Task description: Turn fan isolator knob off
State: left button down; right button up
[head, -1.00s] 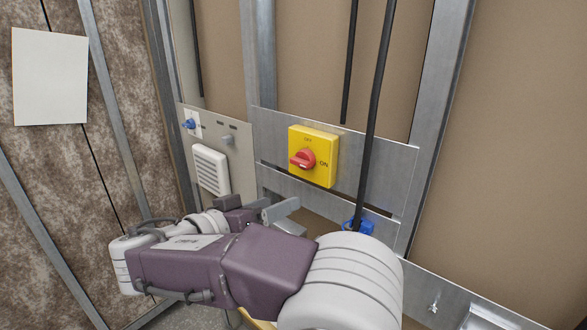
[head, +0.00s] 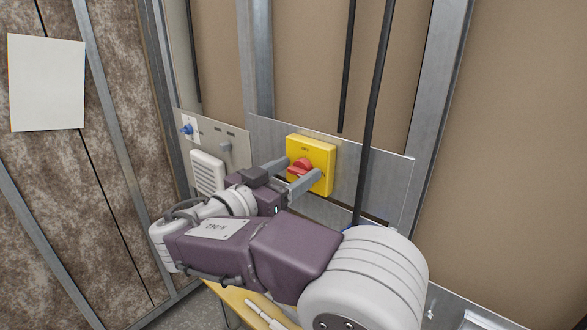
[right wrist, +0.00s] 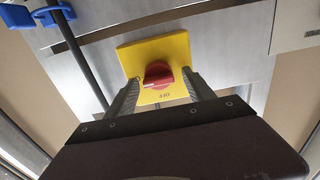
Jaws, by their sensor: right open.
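The fan isolator is a yellow square box (head: 322,152) with a red knob (head: 300,169), fixed to a metal plate on the wall. My right gripper (head: 296,174) is open in front of it, its fingertips reaching toward either side of the knob. In the right wrist view the red knob (right wrist: 158,75) shows between and just beyond the two open fingers (right wrist: 160,88), against the yellow box (right wrist: 178,45). I cannot tell whether the fingers touch the knob. The knob's white mark points toward the left in the wrist view. My left gripper is not in view.
A grey panel with a blue knob (head: 187,129) and a white louvred vent (head: 207,171) is left of the isolator. A yellowish surface (head: 240,306) with pale items lies below my arm.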

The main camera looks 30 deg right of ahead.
jog(key=shift+s, duration=0.1)
jog(key=c, duration=0.3)
grip_shut()
